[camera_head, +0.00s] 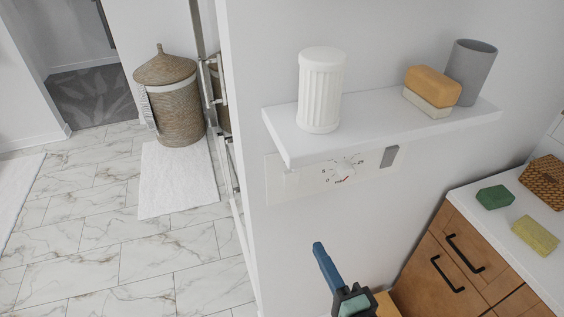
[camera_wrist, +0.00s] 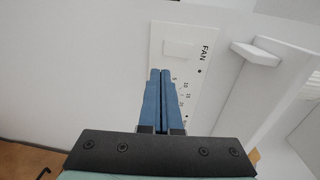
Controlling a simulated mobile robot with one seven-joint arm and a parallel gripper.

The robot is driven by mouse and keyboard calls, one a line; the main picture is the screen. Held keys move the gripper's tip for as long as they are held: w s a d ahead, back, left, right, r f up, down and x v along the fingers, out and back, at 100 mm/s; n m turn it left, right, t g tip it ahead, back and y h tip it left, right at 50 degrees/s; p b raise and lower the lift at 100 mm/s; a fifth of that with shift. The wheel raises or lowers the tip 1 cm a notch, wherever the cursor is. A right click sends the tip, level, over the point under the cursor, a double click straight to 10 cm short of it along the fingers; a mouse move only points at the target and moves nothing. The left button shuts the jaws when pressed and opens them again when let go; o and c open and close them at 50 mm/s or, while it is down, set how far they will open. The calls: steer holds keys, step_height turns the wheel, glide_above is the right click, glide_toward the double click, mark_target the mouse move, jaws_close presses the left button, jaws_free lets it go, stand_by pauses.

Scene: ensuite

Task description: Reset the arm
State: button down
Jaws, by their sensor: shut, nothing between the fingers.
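My gripper (camera_head: 319,247) points up and left at the bottom of the head view, below the wall shelf and to the left of the wooden cabinet. Its blue fingers are together with nothing between them, as the wrist view (camera_wrist: 160,72) also shows. A white wall panel (camera_head: 300,182) with a timer dial (camera_head: 344,170) is above the gripper in the head view. In the wrist view the panel (camera_wrist: 207,38), marked FAN, is behind the fingertips, which overlap its lower left part. I cannot tell whether they touch it.
A wooden cabinet (camera_head: 455,262) stands at the lower right. A wicker hamper (camera_head: 172,98) stands beyond the wall edge. Marble floor (camera_head: 90,250) is open at left.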

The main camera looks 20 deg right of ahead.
steer(key=shift+w, duration=0.1)
steer(key=w+a+r+n, duration=0.5)
steer(key=a+r+n, duration=0.3)
steer(key=r, duration=0.3)
steer(key=w+a+r+n, duration=0.5)
steer(key=a+r+n, duration=0.35)
steer(key=r, duration=0.25)
steer(key=s+r+t, duration=0.5)
steer(key=s+r, duration=0.1)
steer(key=r, duration=0.8)
steer(key=s+r+n+t, duration=0.1)
steer(key=s+r+t, duration=0.4)
steer(key=r, duration=1)
steer(key=shift+s+r+h, duration=0.25)
steer(key=shift+s+h, duration=0.05)
steer(key=shift+s, duration=0.85)
steer(key=c, duration=1.5)
jaws_free()
steer(key=shift+c, duration=0.2)
